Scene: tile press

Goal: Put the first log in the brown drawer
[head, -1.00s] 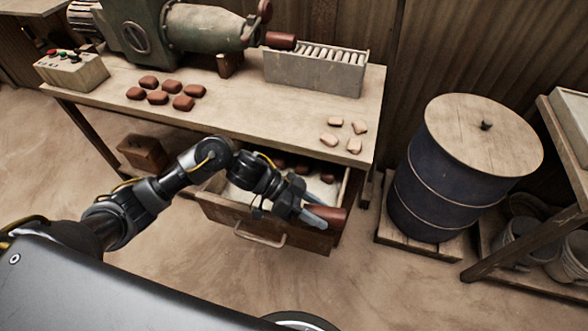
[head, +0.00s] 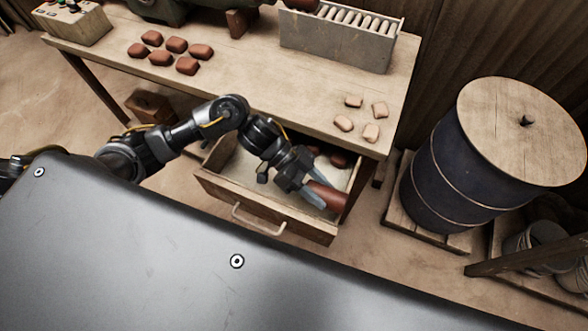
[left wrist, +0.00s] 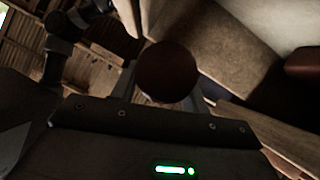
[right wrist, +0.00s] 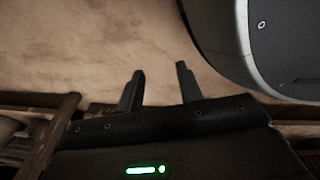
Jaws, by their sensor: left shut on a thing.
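My left gripper (head: 312,193) is shut on a red-brown log (head: 330,196) over the right end of the open brown drawer (head: 266,208). In the left wrist view the log (left wrist: 167,76) shows end-on between the fingers. I cannot tell whether it touches the drawer's floor or wall. Other red-brown logs (head: 338,160) lie in the back of the drawer, partly hidden by my arm and the table. The drawer's left part looks empty and pale. My right gripper (right wrist: 158,88) is open and empty above the bare floor; it is not in the head view.
The drawer hangs under a wooden table (head: 250,92) that bears several red-brown pieces (head: 176,45), pale pieces (head: 344,123) and a grey rack (head: 335,45). A blue drum (head: 440,185) with a wooden lid stands to the right on a pallet.

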